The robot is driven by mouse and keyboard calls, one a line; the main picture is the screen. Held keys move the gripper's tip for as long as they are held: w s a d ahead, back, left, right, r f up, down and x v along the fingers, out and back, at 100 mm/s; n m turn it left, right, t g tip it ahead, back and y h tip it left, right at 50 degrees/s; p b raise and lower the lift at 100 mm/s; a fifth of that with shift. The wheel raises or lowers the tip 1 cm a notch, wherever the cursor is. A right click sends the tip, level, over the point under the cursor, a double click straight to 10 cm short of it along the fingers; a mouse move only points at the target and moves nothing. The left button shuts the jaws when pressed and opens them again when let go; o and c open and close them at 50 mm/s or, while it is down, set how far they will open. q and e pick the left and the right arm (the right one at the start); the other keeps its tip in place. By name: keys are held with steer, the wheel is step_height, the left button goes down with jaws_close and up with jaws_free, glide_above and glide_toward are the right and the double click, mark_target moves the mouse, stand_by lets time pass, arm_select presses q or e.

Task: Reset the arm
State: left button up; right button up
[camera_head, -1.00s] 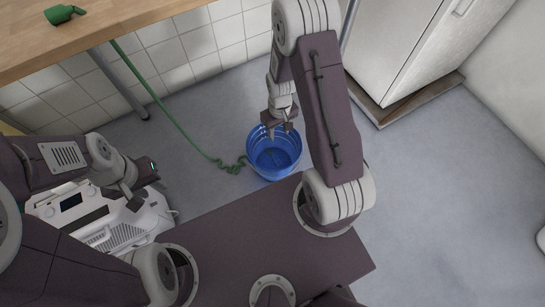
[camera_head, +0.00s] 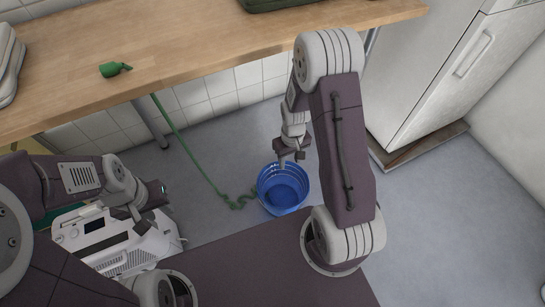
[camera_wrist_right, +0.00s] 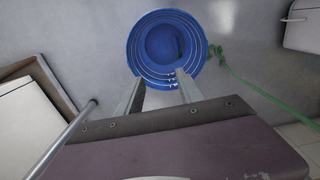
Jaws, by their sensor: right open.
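My right arm comes down in the middle of the head view. Its gripper (camera_head: 291,158) is open and empty, above the far rim of a blue bucket (camera_head: 283,190) on the floor. In the right wrist view the two fingers (camera_wrist_right: 160,80) stand apart, with the bucket (camera_wrist_right: 165,48) beyond them and nothing between them. My left gripper (camera_head: 140,220) is at the left of the head view, over or beside a white machine; whether its fingers are apart is too small to tell.
A wooden counter (camera_head: 200,45) runs across the back, with a green nozzle (camera_head: 115,69) on it. A green hose (camera_head: 185,145) hangs to the floor near the bucket. The white machine (camera_head: 120,243) stands at lower left, a white fridge (camera_head: 430,75) at right. Floor at right is clear.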

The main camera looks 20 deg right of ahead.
steer(key=s+a+r+t+p, duration=0.1)
steer(key=a+r+p, duration=0.15)
steer(key=r, duration=0.75)
steer(key=s+a+r+t+p, duration=0.15)
steer(key=r+p, duration=0.25)
steer(key=r, duration=0.5)
steer(key=s+m+g, duration=0.1)
steer(key=s+g, duration=0.1)
steer(key=s, duration=0.5)
step_height(320, 180, up, 38)
steer(key=w+p, duration=0.1)
steer(key=p, duration=3.7)
steer(key=shift+a+t, duration=0.35)
steer(key=shift+a, duration=0.1)
